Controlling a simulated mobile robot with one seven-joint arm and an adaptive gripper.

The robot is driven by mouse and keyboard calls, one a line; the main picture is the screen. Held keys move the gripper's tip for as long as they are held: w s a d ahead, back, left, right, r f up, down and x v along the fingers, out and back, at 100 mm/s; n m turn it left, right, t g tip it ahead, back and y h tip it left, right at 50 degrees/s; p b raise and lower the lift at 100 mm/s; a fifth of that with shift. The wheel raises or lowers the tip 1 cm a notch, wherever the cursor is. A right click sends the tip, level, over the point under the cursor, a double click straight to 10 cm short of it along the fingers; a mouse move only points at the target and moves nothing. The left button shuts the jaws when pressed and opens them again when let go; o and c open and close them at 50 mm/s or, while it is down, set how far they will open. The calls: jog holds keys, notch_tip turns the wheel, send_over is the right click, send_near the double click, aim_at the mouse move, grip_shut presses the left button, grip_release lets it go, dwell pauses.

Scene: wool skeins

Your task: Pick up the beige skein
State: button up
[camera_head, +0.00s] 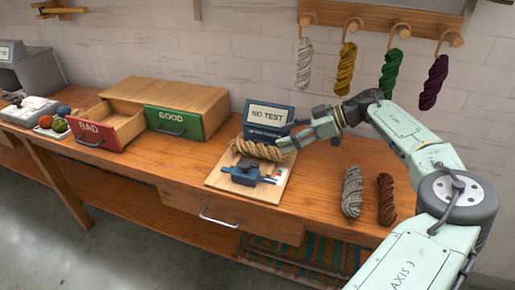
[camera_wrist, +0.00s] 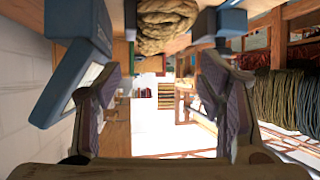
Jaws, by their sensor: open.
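The beige skein (camera_head: 258,150) lies across a wooden board (camera_head: 220,181) with a blue fixture, in front of the small screen reading NO TEST. My gripper (camera_head: 286,143) is just right of the skein's right end in the head view, low over the bench. In the wrist view my gripper (camera_wrist: 163,85) has its two fingers wide apart with nothing between them. The skein also shows in the wrist view (camera_wrist: 165,25), at the top middle, beyond the fingertips. Whether a finger touches the skein is unclear.
The NO TEST screen (camera_head: 269,115) stands close behind the skein. The blue fixture (camera_head: 243,174) is in front. Grey (camera_head: 352,192) and brown (camera_head: 386,199) skeins lie right. The open BAD drawer (camera_head: 91,134) and GOOD drawer (camera_head: 173,123) are left. Several skeins hang on the wall.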

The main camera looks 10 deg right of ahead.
aim_at(258, 145)
jog(key=p+x, duration=0.3)
jog(key=x, duration=0.4)
jog(key=shift+w+r, duration=0.1)
jog(key=shift+a+f, duration=0.2)
jog(key=shift+f, duration=0.05)
jog(key=shift+c, duration=0.3)
jog(key=shift+w, duration=0.1)
jog(key=c, duration=1.1)
